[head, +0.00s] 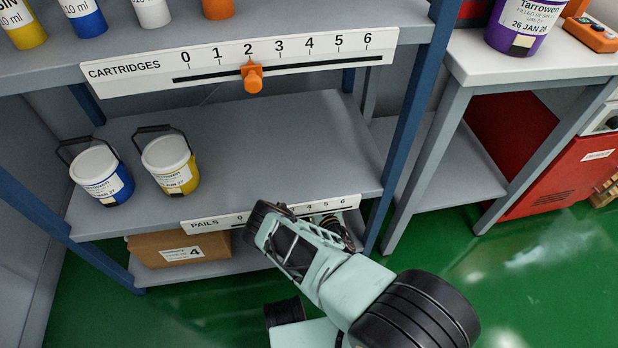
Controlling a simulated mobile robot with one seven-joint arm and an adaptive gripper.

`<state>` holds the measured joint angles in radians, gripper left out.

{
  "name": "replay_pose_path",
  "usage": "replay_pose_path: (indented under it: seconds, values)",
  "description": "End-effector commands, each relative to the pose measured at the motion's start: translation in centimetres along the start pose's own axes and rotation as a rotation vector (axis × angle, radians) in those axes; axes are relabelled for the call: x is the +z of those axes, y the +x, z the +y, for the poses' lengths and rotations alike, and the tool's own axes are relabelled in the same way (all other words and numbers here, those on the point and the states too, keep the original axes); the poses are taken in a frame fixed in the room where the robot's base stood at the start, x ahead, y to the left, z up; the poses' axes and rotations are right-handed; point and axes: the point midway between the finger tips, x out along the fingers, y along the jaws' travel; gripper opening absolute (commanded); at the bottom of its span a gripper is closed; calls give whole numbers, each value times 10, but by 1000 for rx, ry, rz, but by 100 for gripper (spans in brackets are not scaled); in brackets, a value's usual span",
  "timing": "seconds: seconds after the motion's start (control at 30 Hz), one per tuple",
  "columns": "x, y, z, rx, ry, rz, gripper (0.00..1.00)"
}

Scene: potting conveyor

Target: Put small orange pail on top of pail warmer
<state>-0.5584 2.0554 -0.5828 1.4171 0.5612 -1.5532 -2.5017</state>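I cannot make out a small orange pail in the head view. An orange container (217,8) stands on the upper shelf, cut off by the top edge, and I cannot tell if it is a pail. I cannot identify the pail warmer with certainty. The end of my arm with my gripper (268,222) is in front of the lower shelf, near its PAILS scale. The fingertips are not clearly shown, so I cannot tell whether it is open or shut, and no pail shows in it.
A blue-labelled pail (101,176) and a yellow-labelled pail (171,164) stand on the left of the middle shelf (270,135); its right side is clear. A cardboard box (180,247) sits below. A purple container (520,28) stands on the white bench (480,58), beside a red cabinet (540,160).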

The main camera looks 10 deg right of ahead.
Motion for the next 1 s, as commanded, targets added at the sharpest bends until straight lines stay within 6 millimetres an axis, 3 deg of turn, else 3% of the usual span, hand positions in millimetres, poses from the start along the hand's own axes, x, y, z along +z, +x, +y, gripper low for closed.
replay_pose_path:
  seconds: [0.3, 0.33, 0.43, 1.0]
  values:
    - [0, 1, 0, -1, 1, -6, 28]
    - [-3, 0, 0, -1, 1, 1, 88]
    - [-3, 0, 0, -1, 0, 2, 99]
    - [0, 2, -2, -1, -1, 1, 100]
